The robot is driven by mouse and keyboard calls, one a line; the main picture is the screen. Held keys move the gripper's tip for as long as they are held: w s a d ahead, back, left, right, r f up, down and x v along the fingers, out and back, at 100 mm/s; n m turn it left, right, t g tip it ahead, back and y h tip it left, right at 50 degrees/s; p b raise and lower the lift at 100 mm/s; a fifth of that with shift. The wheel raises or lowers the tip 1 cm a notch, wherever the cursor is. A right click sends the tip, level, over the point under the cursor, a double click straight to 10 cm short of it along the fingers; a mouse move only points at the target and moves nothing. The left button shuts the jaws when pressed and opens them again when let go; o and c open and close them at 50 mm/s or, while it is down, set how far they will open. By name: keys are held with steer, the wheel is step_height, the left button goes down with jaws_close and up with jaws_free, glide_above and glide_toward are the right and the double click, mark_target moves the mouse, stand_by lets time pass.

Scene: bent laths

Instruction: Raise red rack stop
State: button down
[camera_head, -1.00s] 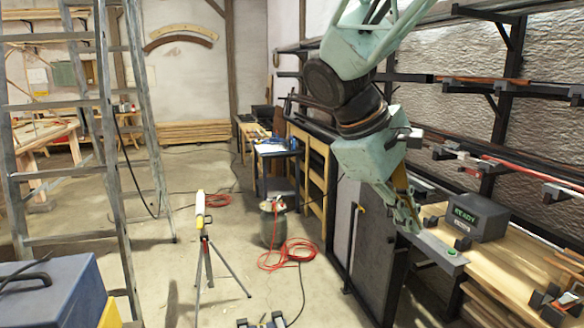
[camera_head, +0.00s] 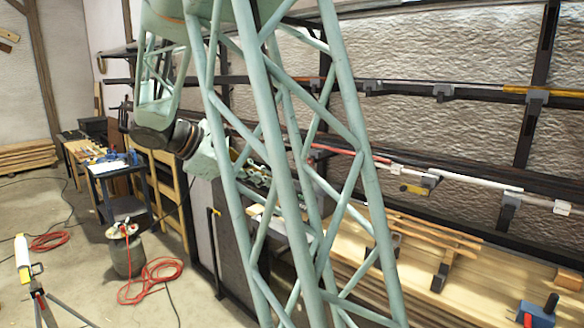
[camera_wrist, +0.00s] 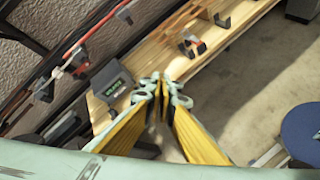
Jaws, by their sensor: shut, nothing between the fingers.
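My gripper (camera_wrist: 163,88) shows in the wrist view with its yellow fingers closed together and empty, above the wooden bench. In the head view my arm's green lattice hides most of it. I cannot make out a rack stop that is clearly red. My gripper is apart from the rack.
A blue clamp-like thing (camera_head: 537,312) stands at the lower right. A red cable coil (camera_head: 152,282) lies on the floor at left, where some floor is free.

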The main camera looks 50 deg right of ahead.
steer(key=w+d+f+n+g+h+p, duration=0.1)
steer(key=w+d+f+n+h, duration=0.15)
steer(key=w+d, duration=0.6)
steer(key=w+d+f+n+h+p, duration=0.1)
steer(key=w+d+f+n+h, duration=0.3)
steer(key=d, duration=0.8)
steer(key=w+d+f+n+t+h+p, duration=0.1)
steer(key=w+d+f+n+t+h, duration=0.1)
steer(key=w+d+f, duration=0.8)
steer(key=shift+w+d+f+n+t+h, duration=0.3)
steer(key=shift+d+f+n+h, duration=0.45)
steer(key=shift+d+f+n, duration=0.45)
steer(key=shift+d+r, duration=0.1)
steer(key=shift+d, duration=0.1)
steer(key=s+d+r+b, duration=0.1)
steer(key=d+r, duration=0.5)
steer(key=d, duration=0.3)
steer(key=shift+d+r+b, duration=0.2)
steer(key=shift+b, duration=0.1)
